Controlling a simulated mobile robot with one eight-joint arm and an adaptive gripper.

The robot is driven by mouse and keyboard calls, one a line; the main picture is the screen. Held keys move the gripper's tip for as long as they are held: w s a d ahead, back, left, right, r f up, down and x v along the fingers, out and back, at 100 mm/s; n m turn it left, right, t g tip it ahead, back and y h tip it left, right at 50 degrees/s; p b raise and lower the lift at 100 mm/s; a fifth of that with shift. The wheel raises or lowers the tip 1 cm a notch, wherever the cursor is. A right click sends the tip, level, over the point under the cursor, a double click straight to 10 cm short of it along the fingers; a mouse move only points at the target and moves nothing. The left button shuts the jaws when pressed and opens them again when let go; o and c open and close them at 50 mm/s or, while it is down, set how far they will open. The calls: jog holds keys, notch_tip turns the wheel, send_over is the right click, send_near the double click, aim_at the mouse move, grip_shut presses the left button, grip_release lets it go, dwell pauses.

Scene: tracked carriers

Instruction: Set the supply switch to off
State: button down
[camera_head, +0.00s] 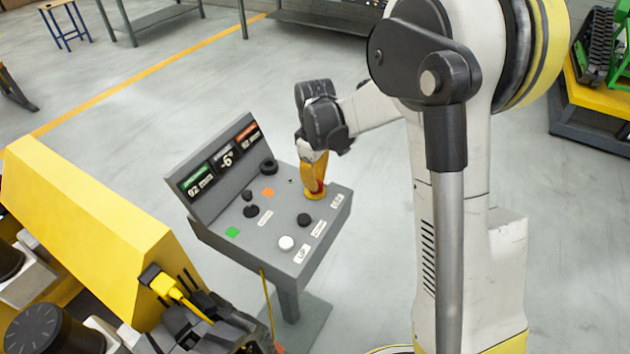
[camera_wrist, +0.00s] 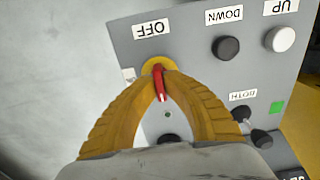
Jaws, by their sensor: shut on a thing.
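The supply switch is a red handle (camera_wrist: 160,82) on a yellow round plate, near one edge of a grey control panel (camera_head: 262,226). My gripper (camera_head: 317,190) reaches down onto it, and the red shows between its fingers. In the wrist view my gripper's yellow fingers (camera_wrist: 163,76) close together at the tips on the handle. There the handle runs from the plate down the picture, away from the OFF label (camera_wrist: 152,29). A second small label (camera_wrist: 129,75) is partly hidden beside the left finger.
The panel bears a black button (camera_head: 304,219), a white button (camera_head: 286,243), a small joystick (camera_head: 249,202) and a raised display (camera_head: 215,165). A yellow machine (camera_head: 85,220) stands left of it. Open floor lies behind.

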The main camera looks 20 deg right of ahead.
jog(key=c, duration=1.5)
grip_release()
notch_tip(320, 180, up, 12)
